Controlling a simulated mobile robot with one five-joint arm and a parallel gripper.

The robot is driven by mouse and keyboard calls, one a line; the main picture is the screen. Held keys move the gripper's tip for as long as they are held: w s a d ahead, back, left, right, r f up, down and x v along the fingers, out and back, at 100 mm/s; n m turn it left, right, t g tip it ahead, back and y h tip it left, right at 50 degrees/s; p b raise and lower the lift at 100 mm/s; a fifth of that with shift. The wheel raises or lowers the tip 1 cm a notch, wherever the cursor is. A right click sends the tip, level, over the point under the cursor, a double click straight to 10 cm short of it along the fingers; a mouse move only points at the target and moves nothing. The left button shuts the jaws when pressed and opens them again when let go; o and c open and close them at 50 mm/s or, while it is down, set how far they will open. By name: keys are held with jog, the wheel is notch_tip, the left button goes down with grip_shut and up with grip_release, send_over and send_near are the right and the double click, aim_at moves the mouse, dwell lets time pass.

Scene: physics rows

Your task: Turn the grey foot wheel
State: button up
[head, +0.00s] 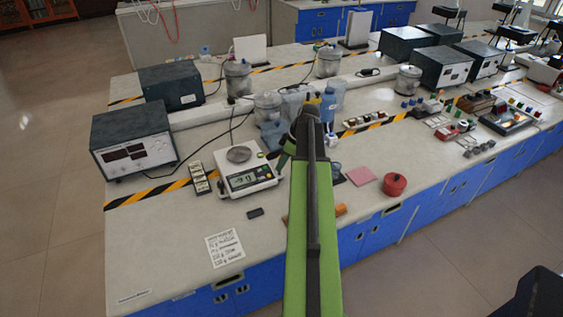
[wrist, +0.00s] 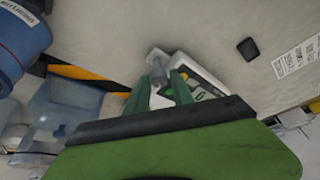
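The white balance (head: 247,181) stands on the bench with a lit display and a round grey pan (head: 239,154). Its right side is near my arm. In the wrist view the balance (wrist: 204,76) is partly covered by my gripper (wrist: 160,86). The two green fingers are apart, with a pale surface and a small yellow-green spot visible between them. A grey piece shows just beyond the fingertips; I cannot tell whether it is the pan or the foot wheel. I cannot make out the grey foot wheel for certain in either view. In the head view my arm hides most of the gripper.
A small black object (head: 255,213) and a paper note (head: 224,249) lie in front of the balance. A weight box (head: 199,179) stands to its left. Blue bottles (head: 328,104) stand behind my arm. A red pot (head: 395,185) and pink pad (head: 362,176) lie to the right.

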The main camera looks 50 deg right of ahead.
jog(key=o, duration=0.3)
jog(key=shift+r, duration=0.1)
jog(key=p+v, duration=1.6)
jog(key=v, duration=0.1)
jog(key=shift+s, duration=0.15)
